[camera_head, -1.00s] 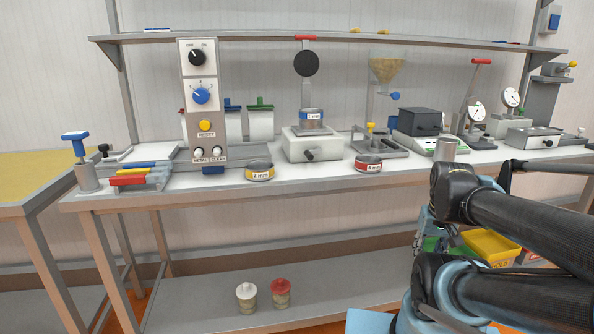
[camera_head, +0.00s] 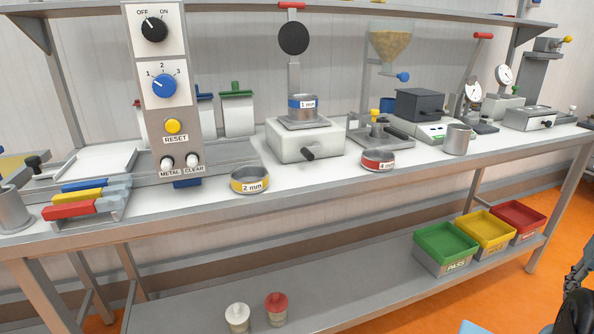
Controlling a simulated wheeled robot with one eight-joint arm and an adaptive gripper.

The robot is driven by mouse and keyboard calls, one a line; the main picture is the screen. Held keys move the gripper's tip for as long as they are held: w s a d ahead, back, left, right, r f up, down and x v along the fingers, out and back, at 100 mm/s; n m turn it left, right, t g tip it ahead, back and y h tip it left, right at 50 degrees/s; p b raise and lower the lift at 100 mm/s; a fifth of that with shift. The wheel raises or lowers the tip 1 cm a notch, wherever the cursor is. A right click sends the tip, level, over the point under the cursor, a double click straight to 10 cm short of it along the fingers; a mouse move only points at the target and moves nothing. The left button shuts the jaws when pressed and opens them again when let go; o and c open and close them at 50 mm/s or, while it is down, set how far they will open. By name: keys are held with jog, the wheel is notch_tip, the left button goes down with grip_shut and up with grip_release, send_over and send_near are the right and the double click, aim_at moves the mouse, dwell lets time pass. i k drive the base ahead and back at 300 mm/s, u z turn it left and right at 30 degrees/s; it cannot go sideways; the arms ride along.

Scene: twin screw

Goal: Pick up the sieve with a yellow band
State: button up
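The sieve with a yellow band (camera_head: 250,182) is a short round metal ring labelled "2 mm". It sits on the bench top near the front edge, left of the middle, to the right of the control panel's foot. It stands apart from other things, and nothing is in front of it. Only dark parts of my arm show at the lower right edge, far from the sieve. I cannot make out my gripper's fingers.
A red-banded sieve (camera_head: 377,161) labelled "4 mm" stands to the right. A blue-banded one (camera_head: 303,107) labelled "1 mm" sits on a white shaker (camera_head: 300,143). The tall control panel (camera_head: 162,110) rises left of the yellow sieve. Green, yellow and red bins stand below right.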

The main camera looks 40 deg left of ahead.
aim_at(249, 179)
jog(key=z, duration=0.65)
jog(key=k, duration=2.8)
jog(key=u, duration=1.6)
jog(key=i, duration=0.5)
jog(key=z, duration=0.15)
